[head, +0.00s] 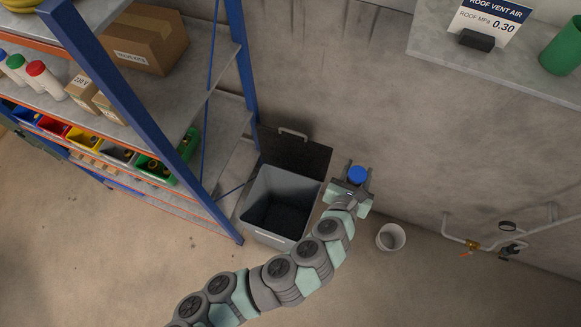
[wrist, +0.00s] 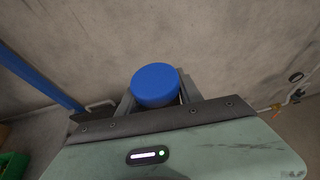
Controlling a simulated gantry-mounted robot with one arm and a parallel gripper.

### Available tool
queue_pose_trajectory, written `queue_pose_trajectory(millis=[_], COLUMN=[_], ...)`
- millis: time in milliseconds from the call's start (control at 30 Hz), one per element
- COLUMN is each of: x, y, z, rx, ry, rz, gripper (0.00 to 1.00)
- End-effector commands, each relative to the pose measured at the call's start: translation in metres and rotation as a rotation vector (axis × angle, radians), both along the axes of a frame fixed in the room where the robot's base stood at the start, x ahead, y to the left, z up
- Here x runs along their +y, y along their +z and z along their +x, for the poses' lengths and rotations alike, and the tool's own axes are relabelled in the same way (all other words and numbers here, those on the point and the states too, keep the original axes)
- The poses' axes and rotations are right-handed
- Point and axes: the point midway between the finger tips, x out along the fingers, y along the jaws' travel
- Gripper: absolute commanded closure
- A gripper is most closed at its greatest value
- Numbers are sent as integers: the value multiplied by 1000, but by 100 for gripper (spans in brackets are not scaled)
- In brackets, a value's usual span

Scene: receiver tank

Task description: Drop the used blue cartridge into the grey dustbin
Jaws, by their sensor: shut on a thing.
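The blue cartridge (head: 357,175) shows as a round blue top between the fingers of my gripper (head: 358,180), which is shut on it. In the wrist view the cartridge (wrist: 155,85) sits between the two grey fingers, with its lower part hidden. The grey dustbin (head: 248,212) stands on the floor, open and dark inside, with its lid (head: 300,158) raised at the back. In the head view my gripper is to the right of the bin opening, near the wall. I cannot tell its height above the floor.
A blue-framed shelf rack (head: 221,120) with boxes and coloured trays stands left of the dustbin. A small white bucket (head: 391,237) is on the floor to the right. Pipes with a valve (head: 472,245) run along the wall. A grey ledge (head: 480,65) is at upper right.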

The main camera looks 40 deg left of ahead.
Motion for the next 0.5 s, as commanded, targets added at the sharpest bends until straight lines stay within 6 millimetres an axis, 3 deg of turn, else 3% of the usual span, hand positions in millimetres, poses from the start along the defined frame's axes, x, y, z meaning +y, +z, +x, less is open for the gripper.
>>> queue_pose_trajectory(millis=[33, 500], x=[17, 148], y=[-38, -220], z=[2, -7], rx=[-1, -3], ry=[40, 399], rz=[1, -8], gripper=[100, 100])
